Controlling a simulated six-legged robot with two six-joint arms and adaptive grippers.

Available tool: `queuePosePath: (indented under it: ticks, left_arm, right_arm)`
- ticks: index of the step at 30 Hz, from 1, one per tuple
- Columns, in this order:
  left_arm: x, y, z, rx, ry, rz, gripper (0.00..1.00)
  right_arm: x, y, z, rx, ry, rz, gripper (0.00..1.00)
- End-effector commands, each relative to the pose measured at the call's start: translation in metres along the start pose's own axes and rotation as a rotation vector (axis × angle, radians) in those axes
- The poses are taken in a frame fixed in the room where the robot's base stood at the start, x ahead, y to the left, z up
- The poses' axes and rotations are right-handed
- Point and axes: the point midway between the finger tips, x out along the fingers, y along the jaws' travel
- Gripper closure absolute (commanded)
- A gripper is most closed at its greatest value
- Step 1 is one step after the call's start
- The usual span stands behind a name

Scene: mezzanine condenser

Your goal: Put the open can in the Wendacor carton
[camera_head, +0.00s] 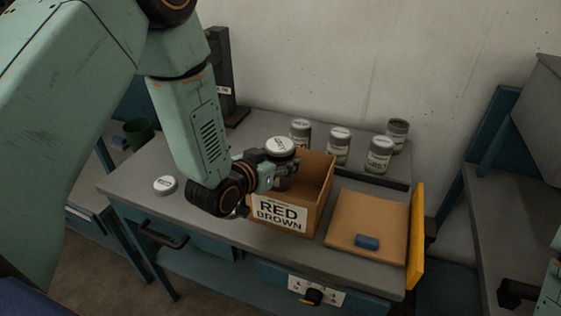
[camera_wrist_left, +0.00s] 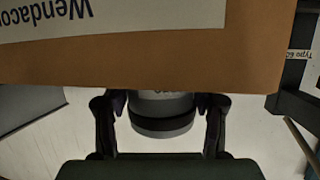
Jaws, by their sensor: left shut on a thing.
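My left gripper (camera_head: 279,172) is shut on a grey can (camera_head: 281,147) with a pale, lettered top, held upright at the carton's left side. In the left wrist view the can (camera_wrist_left: 162,112) sits between the fingers. The cardboard carton (camera_head: 281,217) is open-topped, with a white label reading "RED BROWN". In the wrist view the carton (camera_wrist_left: 150,65) shows "Wendacor" upside down and its wall hides part of the can. I cannot tell how deep the can is. At the back right, another can (camera_head: 397,135) has a dark top and looks open.
Several lidded cans, one of them (camera_head: 379,156), stand behind the carton. A loose white lid (camera_head: 165,185) lies at left. A tan board (camera_head: 370,222) with a blue block (camera_head: 367,242) and a yellow edge panel (camera_head: 416,237) is at right. The bench front left is clear.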

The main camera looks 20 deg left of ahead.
Motion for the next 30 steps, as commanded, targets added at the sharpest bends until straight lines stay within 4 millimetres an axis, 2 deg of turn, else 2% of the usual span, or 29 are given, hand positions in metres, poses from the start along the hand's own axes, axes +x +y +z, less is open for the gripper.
queuePosePath:
  ticks: [26, 27, 30]
  left_arm:
    - [0.007, 0.001, 0.012, 0.001, 0.004, 0.001, 1.0]
    - [0.007, 0.001, 0.013, 0.001, 0.001, 0.001, 0.38]
    - [0.006, 0.001, 0.012, 0.001, 0.002, 0.001, 0.3]
  right_arm:
    - [0.008, 0.0, 0.0, 0.0, 0.0, 0.0, 1.0]
    - [0.008, 0.0, 0.0, 0.0, 0.0, 0.0, 1.0]
    - [0.008, 0.0, 0.0, 0.0, 0.0, 0.0, 1.0]
